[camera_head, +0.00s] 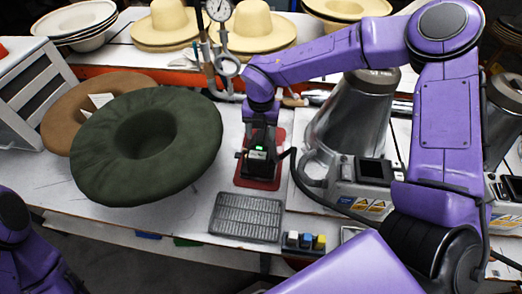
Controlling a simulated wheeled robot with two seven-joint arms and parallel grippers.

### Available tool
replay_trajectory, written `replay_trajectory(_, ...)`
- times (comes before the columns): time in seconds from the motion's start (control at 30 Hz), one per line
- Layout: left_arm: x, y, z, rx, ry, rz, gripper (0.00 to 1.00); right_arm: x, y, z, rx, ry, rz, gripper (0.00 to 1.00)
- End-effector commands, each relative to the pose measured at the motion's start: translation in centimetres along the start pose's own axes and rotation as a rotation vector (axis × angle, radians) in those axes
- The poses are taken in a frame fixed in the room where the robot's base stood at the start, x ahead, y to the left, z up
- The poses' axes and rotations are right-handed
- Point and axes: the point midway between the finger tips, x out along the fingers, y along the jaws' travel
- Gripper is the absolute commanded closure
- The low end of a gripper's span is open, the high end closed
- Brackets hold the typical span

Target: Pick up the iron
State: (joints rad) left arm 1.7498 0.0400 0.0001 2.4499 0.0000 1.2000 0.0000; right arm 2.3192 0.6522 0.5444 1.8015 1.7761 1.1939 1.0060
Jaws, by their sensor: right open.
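My right gripper (259,158) points down over a red mat (278,158) on the white table (205,195). It is open. A dark shape on the mat under the gripper appears to be the iron (257,172). The gripper covers most of it, so I cannot tell whether the fingers are around its handle or above it. A black cord runs from beside it to the right. My left gripper is out of view; only part of my left arm shows at the lower left.
A dark green hat (180,120) and a brown hat (62,115) are left of the mat. A metal grille (246,217) and small coloured blocks (304,240) lie in front. A steel hat press (352,115) stands right. Straw hats (180,20) and a gauge (219,10) are behind.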

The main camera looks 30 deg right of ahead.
Motion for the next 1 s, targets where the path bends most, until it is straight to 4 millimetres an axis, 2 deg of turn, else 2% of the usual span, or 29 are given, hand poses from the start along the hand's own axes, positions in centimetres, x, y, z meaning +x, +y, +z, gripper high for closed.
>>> replay_trajectory(0.07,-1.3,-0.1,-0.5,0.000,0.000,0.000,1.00,1.1,-0.1,-0.3,-0.003,0.004,-0.006,0.42)
replay_trajectory(0.2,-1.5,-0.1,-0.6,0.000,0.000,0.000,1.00,3.4,-0.1,-0.2,-0.001,0.001,-0.003,0.42)
replay_trajectory(0.43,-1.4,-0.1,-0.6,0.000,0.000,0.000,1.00,3.8,0.0,-0.2,-0.001,0.000,-0.001,0.42)
replay_trajectory(0.47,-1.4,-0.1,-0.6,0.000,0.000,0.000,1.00,3.8,0.0,-0.2,-0.001,0.000,-0.001,0.45)
replay_trajectory(0.63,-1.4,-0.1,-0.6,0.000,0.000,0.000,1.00,3.8,0.0,-0.2,-0.001,0.000,0.000,1.00)
replay_trajectory(1.0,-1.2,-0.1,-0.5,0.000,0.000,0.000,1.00,3.4,0.1,0.0,-0.001,-0.004,0.005,1.00)
